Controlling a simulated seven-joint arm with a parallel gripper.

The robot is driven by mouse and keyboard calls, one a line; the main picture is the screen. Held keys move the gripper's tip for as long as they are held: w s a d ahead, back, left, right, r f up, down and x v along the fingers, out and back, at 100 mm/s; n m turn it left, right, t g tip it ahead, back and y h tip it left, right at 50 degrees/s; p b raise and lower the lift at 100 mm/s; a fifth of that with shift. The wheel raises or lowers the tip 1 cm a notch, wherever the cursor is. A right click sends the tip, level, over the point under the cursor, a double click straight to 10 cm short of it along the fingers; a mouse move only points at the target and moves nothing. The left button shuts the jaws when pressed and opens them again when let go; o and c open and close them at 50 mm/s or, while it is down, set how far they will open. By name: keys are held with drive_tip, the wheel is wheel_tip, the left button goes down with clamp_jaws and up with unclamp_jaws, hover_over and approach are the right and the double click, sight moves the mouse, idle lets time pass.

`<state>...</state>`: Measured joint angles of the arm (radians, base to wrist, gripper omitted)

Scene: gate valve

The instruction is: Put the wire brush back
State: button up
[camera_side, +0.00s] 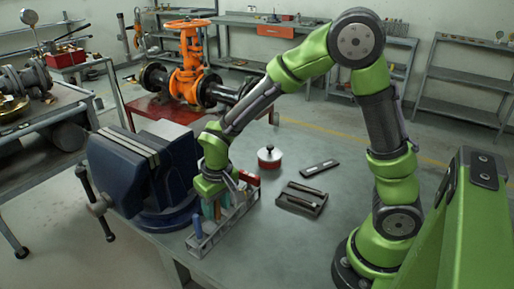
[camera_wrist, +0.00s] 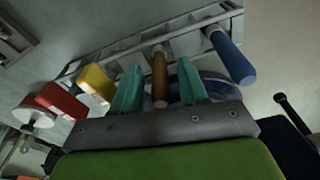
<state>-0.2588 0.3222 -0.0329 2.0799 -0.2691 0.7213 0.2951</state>
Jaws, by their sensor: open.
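A brown wooden handle (camera_wrist: 160,78) stands in the grey tool rack (camera_side: 203,243); it may be the wire brush, but its head is not visible. My gripper (camera_side: 218,207) is low over the rack in the side view. In the wrist view my gripper (camera_wrist: 160,88) has its two teal fingers apart, one on each side of the brown handle, with visible gaps. The rack's grey rim (camera_wrist: 185,28) shows behind the handle. In the side view the brown handle cannot be made out behind my gripper.
The rack also holds a blue handle (camera_wrist: 232,58), a yellow one (camera_wrist: 95,82) and a red one (camera_wrist: 62,101). A blue vise (camera_side: 140,170) stands close on the left.

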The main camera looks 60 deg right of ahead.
wheel_tip(320, 180, up, 11)
drive_tip(key=s, duration=0.2)
drive_tip(key=s+d+r+m+t+y, duration=0.1)
drive_tip(key=s+d+r+t, duration=0.1)
drive_tip(key=s, duration=0.3)
drive_tip(key=s+d+r+t+y, duration=0.1)
drive_tip(key=s+d+r+t, duration=0.1)
drive_tip(key=s+r, duration=0.3)
drive_tip(key=shift+s+m+t, duration=0.4)
drive_tip(key=shift+s+t, duration=0.4)
drive_tip(key=shift+d+r, duration=0.1)
